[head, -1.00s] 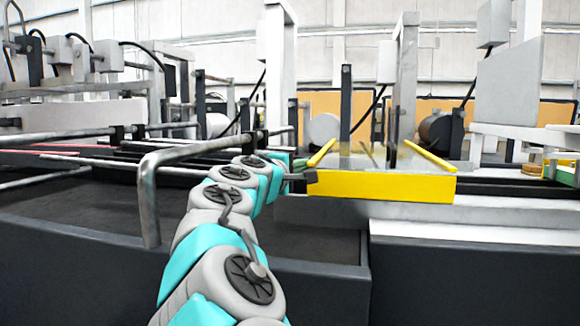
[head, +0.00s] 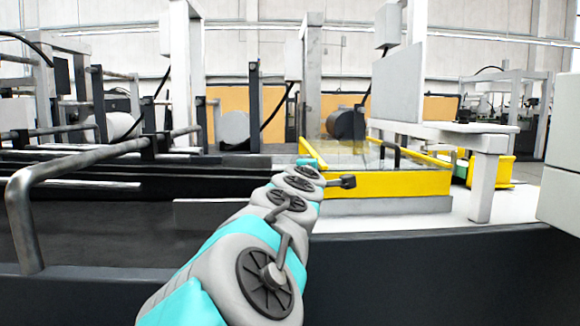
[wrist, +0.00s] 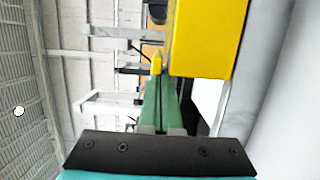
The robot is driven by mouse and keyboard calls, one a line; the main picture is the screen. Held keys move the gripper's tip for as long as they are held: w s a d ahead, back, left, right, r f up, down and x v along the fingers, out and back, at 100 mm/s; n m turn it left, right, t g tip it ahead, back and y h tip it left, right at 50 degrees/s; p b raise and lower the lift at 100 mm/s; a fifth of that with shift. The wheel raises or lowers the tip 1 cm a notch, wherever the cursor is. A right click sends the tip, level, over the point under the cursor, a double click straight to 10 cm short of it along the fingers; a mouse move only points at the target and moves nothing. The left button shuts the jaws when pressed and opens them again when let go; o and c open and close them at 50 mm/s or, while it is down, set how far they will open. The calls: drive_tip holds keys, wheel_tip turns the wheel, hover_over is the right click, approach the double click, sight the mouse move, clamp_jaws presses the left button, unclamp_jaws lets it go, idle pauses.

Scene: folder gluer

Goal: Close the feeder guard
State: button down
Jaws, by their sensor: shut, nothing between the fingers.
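The feeder guard looks like a clear panel (head: 345,152) within a yellow frame, its thick yellow front bar (head: 400,184) facing me. A dark handle (head: 389,153) shows near its right side. I cannot tell the panel's exact angle. My arm reaches over the bar's left end and hides it. My gripper's green fingers (wrist: 159,82) are shut and empty in the wrist view. A large yellow part (wrist: 207,38) is close beside them on the right there, with a smaller yellow tip (wrist: 157,63) just beyond. I cannot tell whether the fingers touch either.
A bent metal rail (head: 25,215) stands at the left. A dark machine front (head: 450,265) runs along the bottom. A white post and ledge (head: 485,175) stand right of the guard. Uprights rise behind it; the space just above the front bar's right part looks clear.

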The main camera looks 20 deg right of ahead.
drive_tip(key=shift+s+d+f, duration=0.1)
drive_tip(key=shift+s+d, duration=0.1)
drive_tip(key=shift+d, duration=0.4)
